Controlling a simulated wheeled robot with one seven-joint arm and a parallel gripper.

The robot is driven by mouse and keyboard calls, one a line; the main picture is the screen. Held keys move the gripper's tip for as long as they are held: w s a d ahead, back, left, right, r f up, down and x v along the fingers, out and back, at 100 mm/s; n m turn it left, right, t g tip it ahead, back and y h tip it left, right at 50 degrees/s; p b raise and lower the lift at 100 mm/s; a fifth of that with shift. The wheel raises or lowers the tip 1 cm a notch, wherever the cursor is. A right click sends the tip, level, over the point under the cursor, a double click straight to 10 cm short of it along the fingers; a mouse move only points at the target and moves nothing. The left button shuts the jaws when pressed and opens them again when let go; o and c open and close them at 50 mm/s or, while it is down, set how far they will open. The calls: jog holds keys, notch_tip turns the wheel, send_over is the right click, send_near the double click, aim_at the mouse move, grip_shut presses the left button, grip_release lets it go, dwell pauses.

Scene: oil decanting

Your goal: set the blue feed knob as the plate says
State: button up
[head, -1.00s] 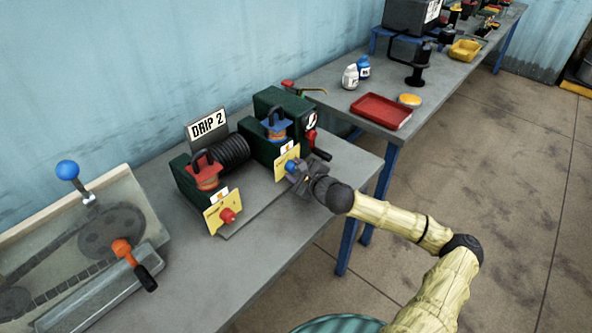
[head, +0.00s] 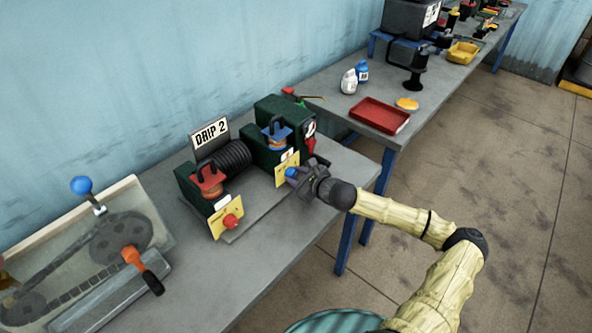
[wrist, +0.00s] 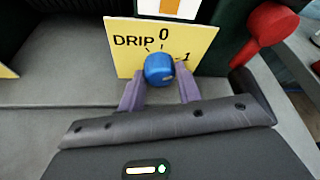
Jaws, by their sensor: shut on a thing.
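The plate (head: 210,133) stands behind the green machine and reads "DRIP 2". The blue feed knob (head: 291,173) sits on a yellow dial card (head: 281,178) on the right unit. In the wrist view the blue knob (wrist: 159,67) is in front of the yellow card (wrist: 203,42), which shows "DRIP", "0" and "1" with short tick marks. Any lower numbers are hidden by the knob and fingers. My gripper (wrist: 160,80) is shut on the blue knob, one purple finger on each side. I cannot make out a pointer on the knob.
A red knob (head: 231,221) on another yellow card (head: 216,225) is to the left. A red-ended handle (wrist: 272,30) is close on the right of my gripper. A lever panel (head: 150,215) is at far left. The front bench top (head: 245,262) is clear.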

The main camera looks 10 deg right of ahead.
jog(key=m+p, duration=0.1)
jog(key=p, duration=0.1)
jog(key=m+g+y+p, duration=0.1)
jog(key=m+p, duration=0.1)
jog(key=shift+w+d+r+y, duration=0.1)
jog(key=shift+d+r+y, duration=0.1)
jog(key=shift+y, duration=0.1)
jog(key=shift+w+f+m+g+y+p, duration=0.1)
jog(key=shift+f+m+g+y+p, duration=0.1)
jog(key=shift+m+g+y+p, duration=0.85)
jog(key=shift+m+t, duration=0.35)
jog(key=shift+m, duration=0.1)
jog(key=o, duration=0.7)
jog(key=b+v, duration=0.2)
jog(key=v, duration=1.5)
jog(key=shift+r, duration=0.2)
